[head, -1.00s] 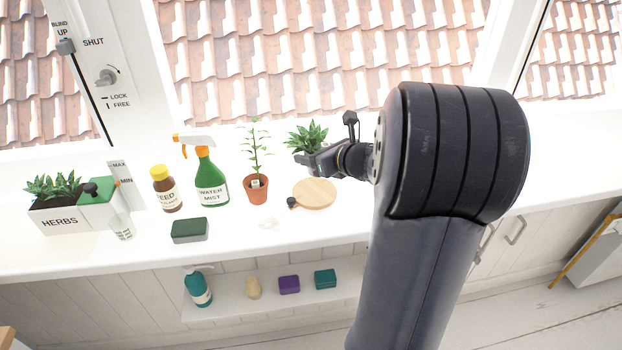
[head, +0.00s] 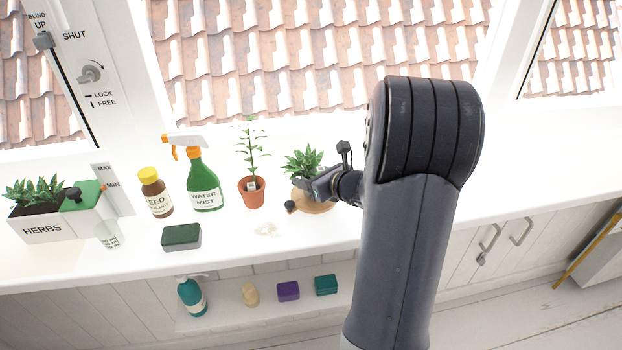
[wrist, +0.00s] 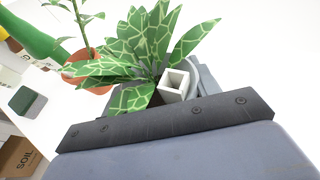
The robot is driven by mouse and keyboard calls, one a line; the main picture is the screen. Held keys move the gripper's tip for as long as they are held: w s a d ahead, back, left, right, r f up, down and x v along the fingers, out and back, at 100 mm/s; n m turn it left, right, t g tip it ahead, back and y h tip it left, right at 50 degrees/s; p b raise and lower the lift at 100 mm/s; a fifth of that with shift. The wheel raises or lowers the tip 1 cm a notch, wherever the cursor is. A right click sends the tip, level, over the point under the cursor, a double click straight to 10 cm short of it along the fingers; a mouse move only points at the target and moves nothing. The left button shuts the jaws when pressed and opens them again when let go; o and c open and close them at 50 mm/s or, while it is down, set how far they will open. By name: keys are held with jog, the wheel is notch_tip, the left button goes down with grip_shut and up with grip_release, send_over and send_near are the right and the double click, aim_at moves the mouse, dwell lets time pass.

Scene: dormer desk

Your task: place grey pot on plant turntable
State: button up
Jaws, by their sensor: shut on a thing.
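The grey pot's green leafy plant (head: 303,163) shows in the head view, with the pot mostly hidden by my gripper (head: 312,188). My gripper is shut on the pot, which appears upright over the plant turntable. The turntable (head: 318,207) is a round wooden disc with a dark knob (head: 291,207) at its left. I cannot tell whether the pot touches the disc. In the wrist view the patterned leaves (wrist: 140,45) and a small white square holder (wrist: 175,85) stand just beyond my gripper; the turntable is hidden there.
A terracotta pot (head: 252,193) with a tall plant stands close left of the turntable. A green spray bottle (head: 204,185), brown feed bottle (head: 155,195) and dark green block (head: 181,237) are farther left. A pale patch (head: 268,229) lies in front. The sill behind is clear.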

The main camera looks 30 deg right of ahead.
jog(key=shift+f, duration=0.15)
jog(key=o, duration=1.1)
jog(key=shift+r, duration=0.35)
jog(key=v, duration=1.2)
jog(key=shift+s+f+p, duration=0.1)
jog(key=shift+f+p, duration=0.1)
jog(key=shift+p, duration=0.2)
